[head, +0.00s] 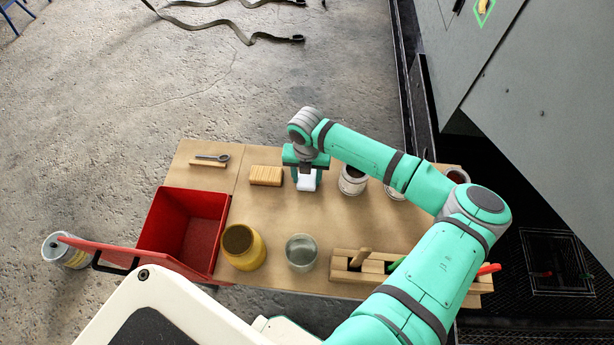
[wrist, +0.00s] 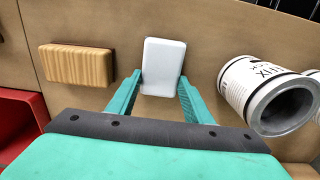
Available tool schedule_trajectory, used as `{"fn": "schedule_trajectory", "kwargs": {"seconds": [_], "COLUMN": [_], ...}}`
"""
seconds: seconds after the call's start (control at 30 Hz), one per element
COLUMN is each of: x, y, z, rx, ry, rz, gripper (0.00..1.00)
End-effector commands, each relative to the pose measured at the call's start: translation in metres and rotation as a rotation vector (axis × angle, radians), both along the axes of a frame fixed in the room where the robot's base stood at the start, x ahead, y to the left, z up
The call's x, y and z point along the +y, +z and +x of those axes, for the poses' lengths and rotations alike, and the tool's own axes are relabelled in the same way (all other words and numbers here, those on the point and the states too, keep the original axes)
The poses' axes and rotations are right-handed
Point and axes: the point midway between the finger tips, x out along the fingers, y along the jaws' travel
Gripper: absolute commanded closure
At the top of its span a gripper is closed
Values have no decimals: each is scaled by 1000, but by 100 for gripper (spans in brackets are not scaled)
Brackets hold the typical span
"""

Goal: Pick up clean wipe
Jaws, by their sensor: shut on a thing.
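The clean wipe is a small white rounded block (wrist: 163,66), between my two teal fingers in the wrist view. It also shows in the head view (head: 306,182) under my gripper, near the table's far edge. My gripper (wrist: 160,92) is shut on the wipe, with one finger at each side of its near part. I cannot tell whether the wipe is lifted or still touches the table.
A wooden block (head: 265,176) lies left of the wipe. A labelled can (head: 352,180) stands to the right.

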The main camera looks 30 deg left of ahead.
Motion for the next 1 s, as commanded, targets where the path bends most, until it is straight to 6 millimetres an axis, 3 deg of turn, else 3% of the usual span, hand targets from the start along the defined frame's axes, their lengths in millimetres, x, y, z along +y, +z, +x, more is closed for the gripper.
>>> {"fn": "schedule_trajectory", "kwargs": {"seconds": [0.17, 0.33, 0.6, 0.8, 1.0], "x": [0, 3, 25, 46, 59], "y": [11, 35, 90, 110, 123], "z": [1, -3, -45, -86, -111], "rx": [-1, -1, -2, 0, 0], "ry": [0, 3, 7, 6, 3], "rz": [2, 3, 3, 3, 1], "gripper": [75, 75, 75, 75, 75]}}
